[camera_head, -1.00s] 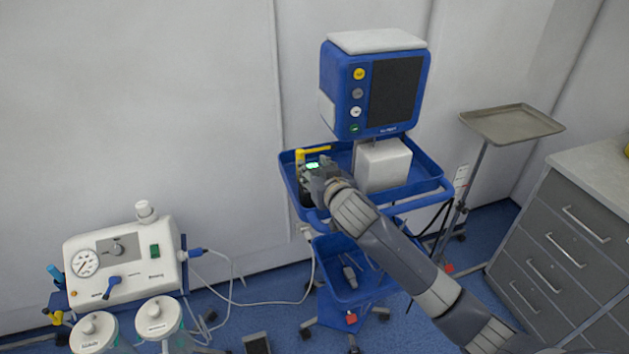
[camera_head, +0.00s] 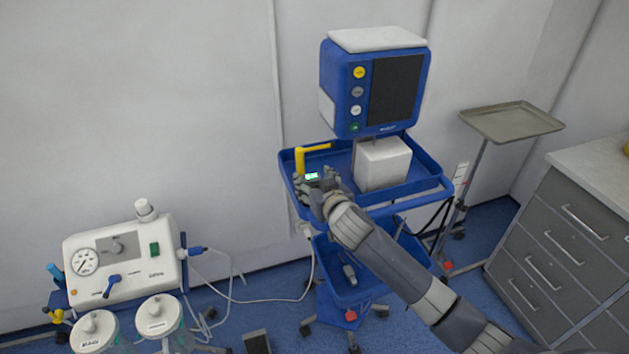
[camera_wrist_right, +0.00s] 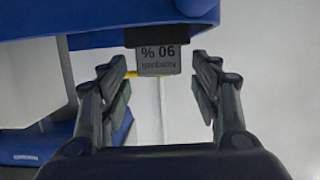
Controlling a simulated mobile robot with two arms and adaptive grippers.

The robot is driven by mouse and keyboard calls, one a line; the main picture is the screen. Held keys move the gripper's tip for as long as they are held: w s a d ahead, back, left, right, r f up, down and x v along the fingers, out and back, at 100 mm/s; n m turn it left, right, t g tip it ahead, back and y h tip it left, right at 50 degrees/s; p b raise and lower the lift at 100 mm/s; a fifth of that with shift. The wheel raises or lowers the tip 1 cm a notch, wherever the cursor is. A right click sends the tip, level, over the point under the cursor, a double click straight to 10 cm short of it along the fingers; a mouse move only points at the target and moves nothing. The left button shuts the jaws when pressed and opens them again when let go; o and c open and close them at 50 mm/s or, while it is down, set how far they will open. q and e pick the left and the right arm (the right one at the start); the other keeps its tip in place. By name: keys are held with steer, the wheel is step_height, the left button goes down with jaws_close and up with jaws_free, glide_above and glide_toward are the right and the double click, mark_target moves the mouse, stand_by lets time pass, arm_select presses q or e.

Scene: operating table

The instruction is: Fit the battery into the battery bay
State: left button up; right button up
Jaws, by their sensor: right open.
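My right gripper (camera_head: 318,182) is at the left front of the blue trolley's upper tray, beside a yellow bracket (camera_head: 301,161). In the right wrist view its two fingers (camera_wrist_right: 160,85) are open, one on each side of the battery (camera_wrist_right: 158,61), with gaps between. The battery has a grey face with upside-down text and a dark band at its upper edge in the picture. In the head view a small green-lit patch (camera_head: 311,176) shows at the fingertips; I cannot tell if it belongs to the battery. The battery bay cannot be made out clearly. My left gripper is out of view.
The blue tray (camera_head: 337,150) has a raised rim close to the gripper. A blue monitor (camera_head: 342,100) and a white box (camera_head: 383,165) stand to its right. A lower blue bin (camera_head: 340,285) is below. A metal tray stand (camera_head: 511,121) is farther right.

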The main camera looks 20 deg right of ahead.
steer(key=shift+r, duration=0.15)
steer(key=shift+s, duration=0.35)
steer(key=b+v, duration=0.2)
steer(key=v, duration=0.9)
steer(key=shift+s, duration=0.2)
